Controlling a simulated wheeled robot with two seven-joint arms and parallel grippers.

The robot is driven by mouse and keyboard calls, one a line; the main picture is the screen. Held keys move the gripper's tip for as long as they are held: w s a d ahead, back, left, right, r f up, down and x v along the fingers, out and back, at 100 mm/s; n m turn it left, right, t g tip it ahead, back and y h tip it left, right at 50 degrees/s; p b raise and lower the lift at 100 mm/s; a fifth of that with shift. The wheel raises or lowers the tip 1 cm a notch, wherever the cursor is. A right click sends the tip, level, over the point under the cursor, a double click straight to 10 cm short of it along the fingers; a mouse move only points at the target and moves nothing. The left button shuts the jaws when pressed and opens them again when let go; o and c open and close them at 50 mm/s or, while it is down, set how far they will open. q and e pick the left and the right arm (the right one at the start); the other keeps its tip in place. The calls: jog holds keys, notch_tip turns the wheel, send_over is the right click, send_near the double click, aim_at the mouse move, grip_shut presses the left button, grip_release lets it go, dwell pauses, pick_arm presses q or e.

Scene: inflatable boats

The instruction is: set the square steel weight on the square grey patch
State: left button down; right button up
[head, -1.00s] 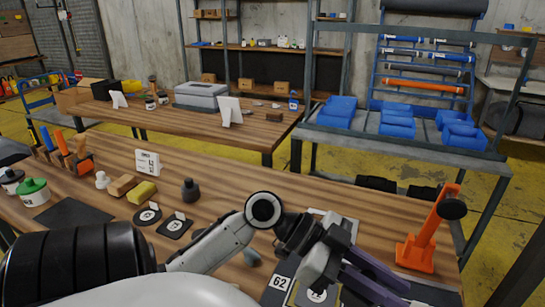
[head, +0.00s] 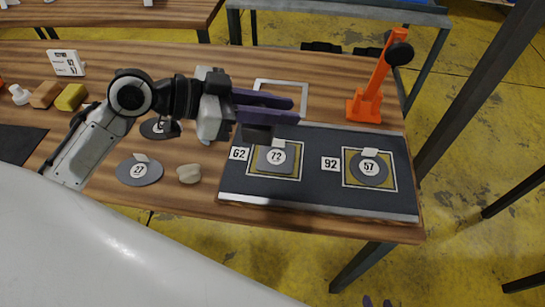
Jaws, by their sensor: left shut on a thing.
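A grey squarish weight marked 72 (head: 265,163) with a pale tab lies on a yellowish, white-edged square on the dark board (head: 320,193), by the label 62. My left gripper (head: 285,108) is just behind it, its purple fingers pointing right. It is shut on a dark piece (head: 256,131) mostly hidden below the fingers; I cannot tell its shape. A white-edged square outline (head: 303,88) lies on the table behind the fingers, partly covered. A round grey weight marked 57 (head: 369,180) lies on the board's right square. Tips of my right gripper (head: 376,302) show at the bottom edge, apart.
A round disc marked 27 (head: 139,179), another dark disc (head: 152,129) and a pale lump (head: 189,174) lie left of the board. An orange stand (head: 368,100) with a black knob rises behind the board. Yellow and brown blocks sit at far left.

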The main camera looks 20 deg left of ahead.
pick_arm(q)
jog(key=shift+n+t, duration=0.3)
jog(key=shift+t, duration=0.1)
jog(key=w+f, duration=0.1)
jog(key=f, duration=0.2)
jog(key=w+d+f+b, duration=0.1)
jog(key=f, duration=0.2)
jog(key=w+d+f, duration=0.1)
jog(key=f, duration=0.3)
pick_arm(e)
jog(key=shift+w+a+f, duration=0.2)
jog(key=shift+a+f, duration=0.05)
jog(key=shift+f, duration=0.15)
pick_arm(q)
jog(key=shift+f+b, duration=0.1)
jog(key=shift+b, duration=0.3)
pick_arm(e)
jog(key=shift+f, duration=0.1)
pick_arm(q)
jog(key=c, duration=1.9)
grip_release()
jog(key=shift+f, duration=0.25)
jog(key=shift+c, duration=0.2)
jog(key=o, duration=0.4)
jog(key=shift+r, duration=0.15)
